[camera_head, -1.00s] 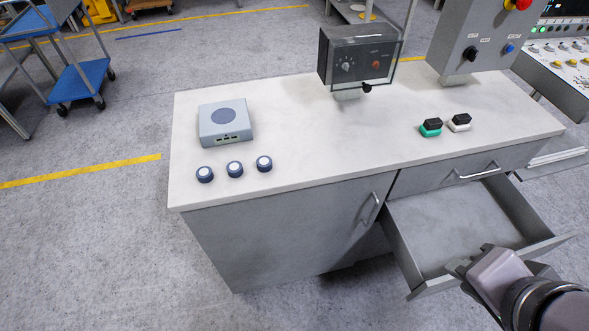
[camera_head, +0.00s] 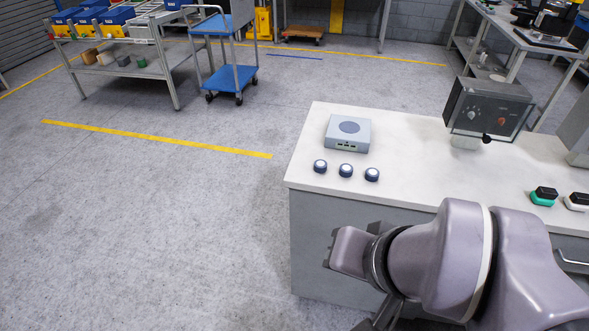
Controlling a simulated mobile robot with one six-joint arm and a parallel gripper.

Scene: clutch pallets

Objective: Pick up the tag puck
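Three dark blue round pucks with white tops stand in a row on the white counter (camera_head: 420,178): a left puck (camera_head: 320,166), a middle puck (camera_head: 345,170) and a right puck (camera_head: 372,174). I cannot tell which of them is the tag puck. They are just in front of a light grey-blue box (camera_head: 348,145) with a round dark pad on top. My gripper (camera_head: 331,250) is in front of the cabinet, below the pucks in the picture and apart from them. Its fingers are small and partly hidden, so its opening is unclear.
A clear-covered control box (camera_head: 488,110) stands farther right on the counter. A green-and-black block (camera_head: 543,196) and a white-and-black block (camera_head: 577,202) lie at the right. A blue trolley (camera_head: 225,55) and a shelf rack (camera_head: 125,65) stand behind. The floor left is free.

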